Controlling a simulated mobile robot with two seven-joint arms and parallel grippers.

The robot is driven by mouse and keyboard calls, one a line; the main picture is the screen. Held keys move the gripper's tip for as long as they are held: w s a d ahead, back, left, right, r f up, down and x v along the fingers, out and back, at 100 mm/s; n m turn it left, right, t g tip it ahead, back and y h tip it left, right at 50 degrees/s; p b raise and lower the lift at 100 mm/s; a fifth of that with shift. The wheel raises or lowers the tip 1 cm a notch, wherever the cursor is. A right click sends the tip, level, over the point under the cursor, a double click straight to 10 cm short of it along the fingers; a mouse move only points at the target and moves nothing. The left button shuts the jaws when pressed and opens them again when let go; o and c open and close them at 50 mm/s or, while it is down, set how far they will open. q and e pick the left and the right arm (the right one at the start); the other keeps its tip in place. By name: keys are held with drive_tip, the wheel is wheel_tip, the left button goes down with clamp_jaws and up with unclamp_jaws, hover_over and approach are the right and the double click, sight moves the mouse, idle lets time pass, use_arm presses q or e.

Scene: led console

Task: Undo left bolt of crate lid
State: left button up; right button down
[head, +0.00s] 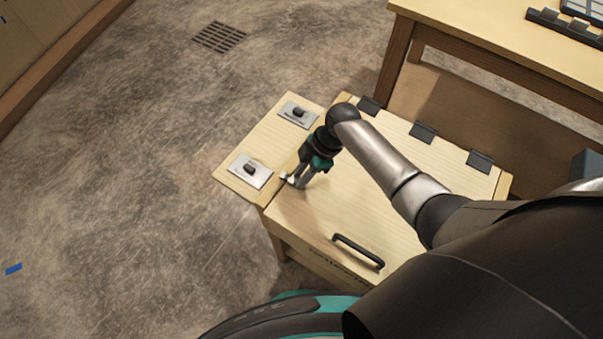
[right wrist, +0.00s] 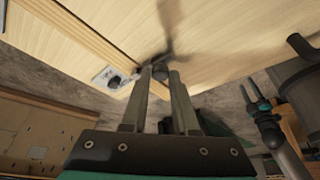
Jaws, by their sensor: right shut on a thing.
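The wooden crate lid (head: 335,215) is closed, with a dark handle (head: 358,251) near its front edge and several dark hinges along its far edge. My right gripper (head: 292,182) is at the lid's left edge, its fingers closed on a small dark round bolt knob. The bolt knob (right wrist: 160,71) shows between the fingertips in the right wrist view; a bit of silvery metal (head: 284,176) shows beside them in the head view. The fingers hide much of the bolt. What seems to be my left gripper (right wrist: 258,105) is small at the right of the wrist view, its jaws unclear.
Left of the lid, a wooden strip carries two metal plates with black knobs, one nearer (head: 250,170) and one farther (head: 298,114). A wooden table (head: 480,22) stands beyond the crate. The floor to the left is open, with a drain grate (head: 219,37).

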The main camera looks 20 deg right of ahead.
drive_tip(key=shift+s, duration=0.1)
idle(0.8)
drive_tip(key=shift+s+d+p, duration=0.95)
drive_tip(key=shift+s+p, duration=0.05)
drive_tip(key=shift+s, duration=0.1)
drive_tip(key=shift+f, duration=0.1)
drive_tip(key=c, duration=0.7)
unclamp_jaws()
drive_tip(key=shift+r, duration=0.3)
drive_tip(key=p+v, duration=0.3)
drive_tip(key=v, duration=1.1)
drive_tip(key=shift+d+r+p, duration=0.1)
drive_tip(key=shift+r+p, duration=0.2)
drive_tip(key=shift+r, duration=0.05)
